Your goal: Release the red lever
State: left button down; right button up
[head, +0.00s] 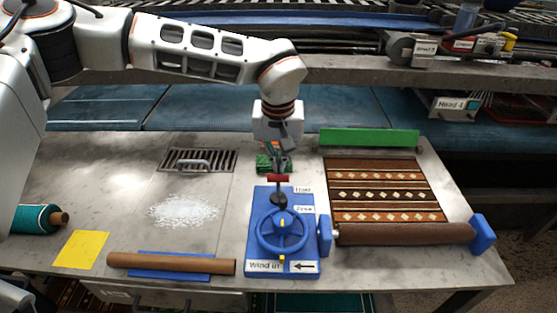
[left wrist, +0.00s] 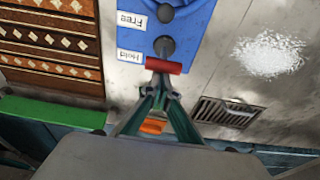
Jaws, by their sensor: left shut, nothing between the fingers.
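The red lever (head: 278,178) has a short red crossbar handle at the back end of the blue winding panel (head: 256,215), close to the "Hold" label (head: 303,190). The "Free" label (head: 304,209) is nearer the front. The lever also shows in the left wrist view (left wrist: 163,66). My left gripper (head: 280,168) points down just behind the red handle. Its fingers (left wrist: 162,84) are together with nothing between them; the tips are right at the handle, and I cannot tell whether they touch it. My right gripper does not show.
A blue handwheel (head: 282,232) sits on the panel in front of the lever. A patterned rug (head: 388,188) on a brown roller (head: 405,234) lies to the right. A drain grate (head: 198,160), white powder (head: 182,210) and a brown tube (head: 172,263) are to the left.

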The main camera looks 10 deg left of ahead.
aim_at(277, 186)
pick_arm(q)
jog(key=shift+s+d+r+t, duration=0.1)
jog(key=shift+s+d+t, duration=0.05)
jog(key=shift+s+t, duration=0.65)
jog(key=shift+s+r, duration=0.1)
jog(key=shift+s, duration=0.25)
jog(key=shift+s+d, duration=0.15)
jog(key=shift+s, duration=0.35)
jog(key=shift+s+d, duration=0.15)
jog(key=shift+s, duration=0.35)
jog(key=shift+s+d+f, duration=0.1)
jog(key=shift+s+f, duration=0.5)
jog(key=shift+s, duration=0.15)
jog(key=w+v, duration=0.1)
jog(key=v, duration=1.1)
jog(key=shift+w+r, duration=0.35)
jog(key=shift+r, duration=0.15)
